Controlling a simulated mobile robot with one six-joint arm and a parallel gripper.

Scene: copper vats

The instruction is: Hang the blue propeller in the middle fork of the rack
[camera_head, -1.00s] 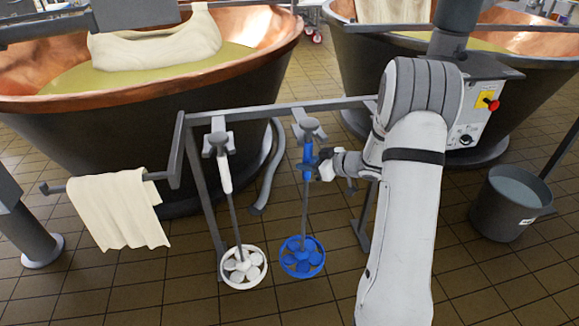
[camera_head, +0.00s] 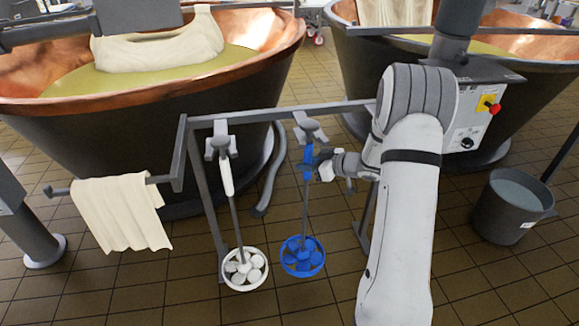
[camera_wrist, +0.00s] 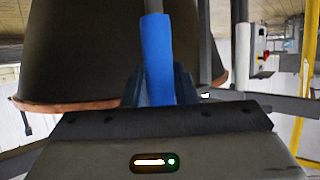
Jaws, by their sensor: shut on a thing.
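The blue propeller (camera_head: 303,257) hangs upright, its shaft running up to a grey knob at the middle fork (camera_head: 311,136) of the rack (camera_head: 250,115). The knob appears to be at the fork's top; whether it rests on the prongs I cannot tell. My gripper (camera_head: 310,164) is shut around the blue handle just below the fork, coming from the right. In the wrist view, the blue handle (camera_wrist: 157,62) stands between the two dark fingers. A white propeller (camera_head: 243,269) hangs in the left fork (camera_head: 219,147). The rack's right end is hidden behind my arm.
Two copper vats stand behind the rack, one at left (camera_head: 130,130) and one at right (camera_head: 500,50). A cream cloth (camera_head: 118,212) hangs on a side bar at left. A grey bucket (camera_head: 510,208) stands at right. The tiled floor in front is clear.

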